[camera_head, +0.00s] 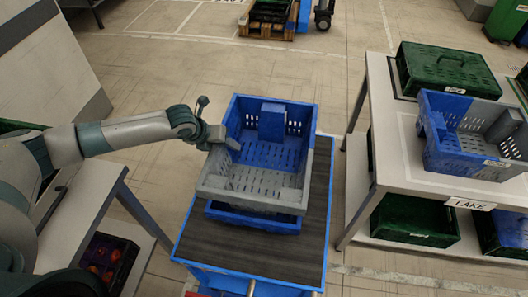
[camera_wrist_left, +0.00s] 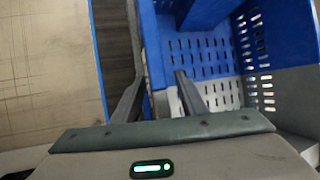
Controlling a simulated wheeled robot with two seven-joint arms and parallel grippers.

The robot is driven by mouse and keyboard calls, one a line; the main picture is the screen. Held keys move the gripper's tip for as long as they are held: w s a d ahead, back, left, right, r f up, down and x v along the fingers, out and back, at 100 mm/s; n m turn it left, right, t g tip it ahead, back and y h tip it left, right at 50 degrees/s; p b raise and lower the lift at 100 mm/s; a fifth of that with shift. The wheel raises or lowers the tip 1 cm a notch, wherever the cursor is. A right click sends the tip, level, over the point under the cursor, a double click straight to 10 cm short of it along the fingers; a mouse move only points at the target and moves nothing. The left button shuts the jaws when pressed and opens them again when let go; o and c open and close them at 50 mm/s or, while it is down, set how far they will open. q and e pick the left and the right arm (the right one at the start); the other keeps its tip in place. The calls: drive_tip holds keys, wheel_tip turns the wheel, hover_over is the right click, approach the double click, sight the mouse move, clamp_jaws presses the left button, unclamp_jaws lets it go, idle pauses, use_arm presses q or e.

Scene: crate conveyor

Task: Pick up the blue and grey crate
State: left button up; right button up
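My left gripper (camera_head: 228,141) is at the crate's left wall. In the left wrist view my left gripper (camera_wrist_left: 158,95) has its fingers spread, one outside the crate wall (camera_wrist_left: 152,45) and one inside. Contact with the wall cannot be told. My right gripper is not in view.
A white table (camera_head: 400,150) at the right, labelled LAKE, holds another blue and grey crate (camera_head: 438,162) and a green lidded crate (camera_head: 450,62). Green crates (camera_head: 415,222) sit below. Open floor lies between the stand and this table.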

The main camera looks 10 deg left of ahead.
use_arm(q)
drive_tip(key=shift+c, duration=0.3)
clamp_jaws()
drive_tip(key=shift+w+r, duration=0.1)
drive_tip(key=shift+r, duration=0.05)
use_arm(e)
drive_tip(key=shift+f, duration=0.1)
